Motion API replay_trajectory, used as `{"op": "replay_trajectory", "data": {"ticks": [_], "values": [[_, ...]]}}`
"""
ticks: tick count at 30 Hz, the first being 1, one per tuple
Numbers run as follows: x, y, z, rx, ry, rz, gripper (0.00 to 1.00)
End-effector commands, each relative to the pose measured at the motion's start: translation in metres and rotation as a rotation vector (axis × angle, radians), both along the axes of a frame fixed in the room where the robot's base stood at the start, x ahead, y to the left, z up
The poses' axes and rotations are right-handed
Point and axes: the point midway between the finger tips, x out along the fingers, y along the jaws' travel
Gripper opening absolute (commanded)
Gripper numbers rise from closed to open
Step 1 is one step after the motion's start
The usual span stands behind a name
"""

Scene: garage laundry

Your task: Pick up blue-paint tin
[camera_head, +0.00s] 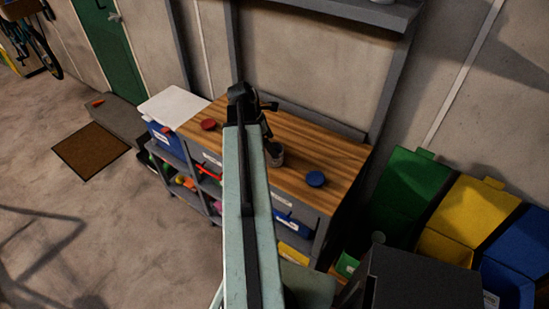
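A round blue thing (315,179), the blue-paint tin or its lid, sits on the right part of the wooden workbench top (335,155). Its height is hard to judge from above. A grey metal tin (276,155) with a dark top stands to its left, partly hidden behind my arm. A similar round red thing (208,124) sits near the left end of the bench. My gripper (268,106) is over the back of the bench, up and left of the blue thing and apart from it in the picture. Its fingers are dark and small, and their opening is unclear.
Shelves below the bench hold several coloured items. A blue bin with a white lid (174,106) is left of the bench. Green (412,180), yellow (468,212) and blue bins stand at right. A wall shelf (350,10) hangs above. Open floor lies at left.

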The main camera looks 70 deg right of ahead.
Motion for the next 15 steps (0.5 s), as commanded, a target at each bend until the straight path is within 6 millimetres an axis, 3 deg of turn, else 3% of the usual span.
{"op": "replay_trajectory", "data": {"ticks": [7,12,15], "values": [[-0.006,-0.004,-0.026,0.0,-0.001,-0.002,0.87],[-0.007,-0.005,-0.027,-0.001,-0.002,-0.001,0.87],[-0.008,-0.006,-0.038,-0.001,-0.002,-0.001,0.87]]}}
